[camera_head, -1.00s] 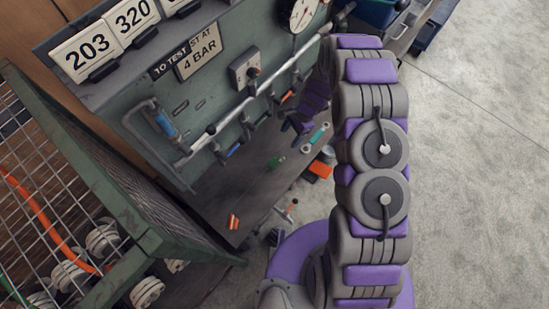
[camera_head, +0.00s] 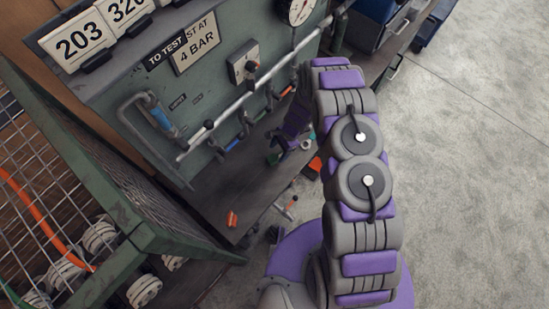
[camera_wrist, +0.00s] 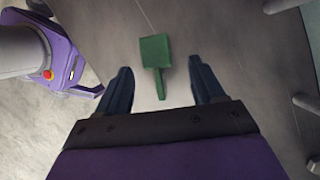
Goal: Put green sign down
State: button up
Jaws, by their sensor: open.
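The green sign (camera_wrist: 155,50) is a small square plate with a short handle. In the wrist view it appears to lie on the dark grey bench top (camera_wrist: 215,30), with its handle pointing back towards my gripper (camera_wrist: 159,72). My gripper is open, with one finger on each side of the handle and clear gaps to both. In the head view my gripper (camera_head: 287,147) is low over the bench, near the pipe panel. A small green patch (camera_head: 273,158) beside it is probably the sign, partly hidden by the gripper.
A long grey pipe (camera_head: 250,92) with handles runs along the green panel (camera_head: 90,75) behind the bench. A mesh cage (camera_head: 130,215) stands at the left. A small orange-red object (camera_head: 231,219) lies on the bench. The floor (camera_head: 470,160) at right is open.

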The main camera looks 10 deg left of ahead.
aim_at(274, 156)
jog(key=x, duration=0.3)
jog(key=shift+s+a+f+b, duration=0.1)
jog(key=shift+s+f+b, duration=0.15)
jog(key=shift+f+b, duration=0.1)
jog(key=shift+a+f, duration=0.15)
jog(key=shift+a, duration=0.05)
jog(key=c, duration=1.2)
jog(key=shift+r, duration=0.5)
jog(key=r, duration=0.1)
jog(key=r+p, duration=0.1)
jog(key=r, duration=0.1)
jog(key=shift+s+d, duration=0.2)
jog(key=shift+s, duration=0.15)
jog(key=s+d+r, duration=0.1)
jog(key=s+d, duration=0.6)
jog(key=s, duration=0.6)
jog(key=shift+s, duration=0.2)
